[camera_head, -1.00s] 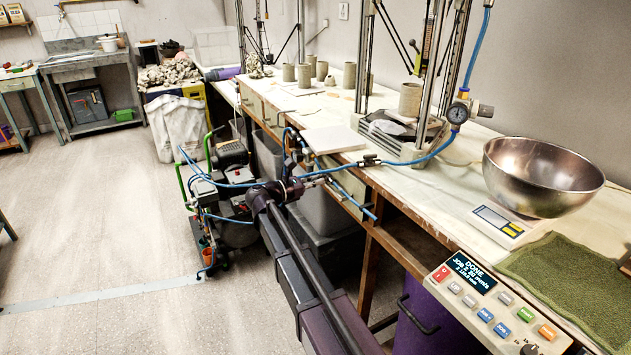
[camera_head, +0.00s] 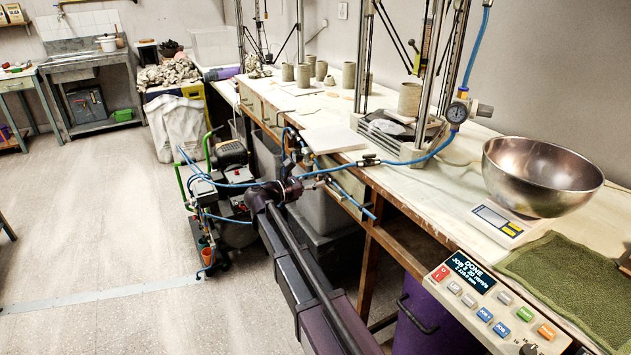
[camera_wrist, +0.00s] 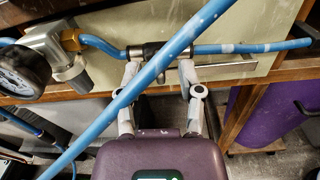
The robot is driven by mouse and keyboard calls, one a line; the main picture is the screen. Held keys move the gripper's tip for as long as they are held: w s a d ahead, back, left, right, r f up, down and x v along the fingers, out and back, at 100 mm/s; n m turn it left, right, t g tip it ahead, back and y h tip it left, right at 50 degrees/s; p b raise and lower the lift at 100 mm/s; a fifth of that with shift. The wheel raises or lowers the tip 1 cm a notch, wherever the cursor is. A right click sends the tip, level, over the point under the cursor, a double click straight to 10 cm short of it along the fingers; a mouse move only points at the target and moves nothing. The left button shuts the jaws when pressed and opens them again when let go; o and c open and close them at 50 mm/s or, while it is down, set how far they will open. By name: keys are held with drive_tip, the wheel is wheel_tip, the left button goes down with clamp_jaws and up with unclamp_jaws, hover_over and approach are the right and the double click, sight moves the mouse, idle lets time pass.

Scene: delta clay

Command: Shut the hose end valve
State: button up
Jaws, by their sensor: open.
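In the wrist view a dark valve body (camera_wrist: 148,50) sits in line on a blue hose along the bench front. A thin silver bar (camera_wrist: 228,66) runs beside the hose to the right; I cannot tell whether it is the valve's lever or a drawer handle. My gripper (camera_wrist: 160,72) is open, its two fingertips apart just below the valve; contact is unclear. A second blue hose (camera_wrist: 115,105) crosses diagonally in front and hides part of the valve and fingers.
A pressure gauge (camera_wrist: 18,72) and regulator (camera_wrist: 62,58) are close on the left in the wrist view. The compressor (camera_head: 225,185) stands beside my arm. A purple bin (camera_wrist: 275,110) is under the bench. Open floor lies left.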

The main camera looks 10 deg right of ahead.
drive_tip(key=v, duration=1.1)
drive_tip(key=shift+a, duration=0.35)
drive_tip(key=shift+s, duration=0.1)
drive_tip(key=s+d+f+m+g+y, duration=0.5)
drive_tip(key=s+d+f+m+y, duration=0.5)
drive_tip(key=s+d+f+m, duration=0.4)
drive_tip(key=s+a+f+m+g+y, duration=0.1)
drive_tip(key=s+f+m+y, duration=0.15)
drive_tip(key=s, duration=0.25)
drive_tip(key=s+a+f+m+y, duration=0.1)
drive_tip(key=s+f+m+y, duration=0.1)
drive_tip(key=s+m+y, duration=0.3)
wheel_tip(320, 180, up, 28)
drive_tip(key=p, duration=2.7)
drive_tip(key=shift+s+n+p, duration=0.3)
drive_tip(key=shift+n+p, duration=0.1)
drive_tip(key=shift+n, duration=0.05)
drive_tip(key=shift+s+a+f+h, duration=0.1)
drive_tip(key=shift+a+f+h, duration=0.05)
drive_tip(key=shift+h, duration=0.1)
